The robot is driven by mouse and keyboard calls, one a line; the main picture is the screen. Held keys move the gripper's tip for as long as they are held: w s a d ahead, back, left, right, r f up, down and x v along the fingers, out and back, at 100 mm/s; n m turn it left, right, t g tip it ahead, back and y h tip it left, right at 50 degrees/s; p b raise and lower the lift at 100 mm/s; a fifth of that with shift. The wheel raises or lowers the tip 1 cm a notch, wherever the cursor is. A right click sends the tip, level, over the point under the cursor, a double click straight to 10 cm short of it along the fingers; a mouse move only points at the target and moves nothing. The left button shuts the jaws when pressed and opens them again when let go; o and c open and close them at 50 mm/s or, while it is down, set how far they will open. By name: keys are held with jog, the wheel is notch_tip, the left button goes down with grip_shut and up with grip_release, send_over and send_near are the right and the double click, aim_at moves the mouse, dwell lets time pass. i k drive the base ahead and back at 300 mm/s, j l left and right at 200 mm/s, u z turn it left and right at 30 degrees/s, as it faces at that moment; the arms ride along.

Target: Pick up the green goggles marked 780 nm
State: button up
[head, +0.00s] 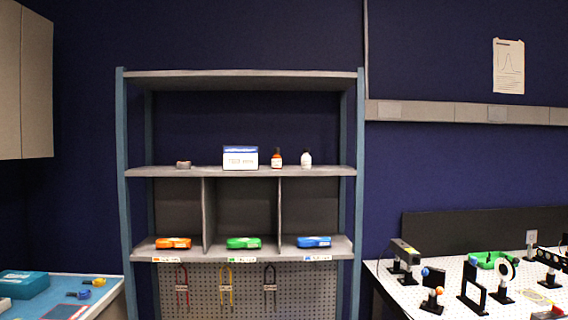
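Green goggles (244,243) lie in the middle compartment of the lower shelf, above a small label whose print is too small to read. Orange goggles (173,243) lie in the left compartment and blue goggles (314,242) in the right one. Each pair rests on the shelf board near its front edge. My gripper is not in view.
The shelf rack (240,80) has upright posts and two dividers between the goggles. A box (240,157) and small bottles (277,158) stand on the middle shelf. Three tools hang on the pegboard (205,300). A blue-topped bench is left, an optics table (400,295) right.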

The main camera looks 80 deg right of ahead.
aim_at(247, 243)
jog(key=z, duration=2.15)
jog(key=i+l+u, duration=0.2)
jog(key=i+l, duration=0.5)
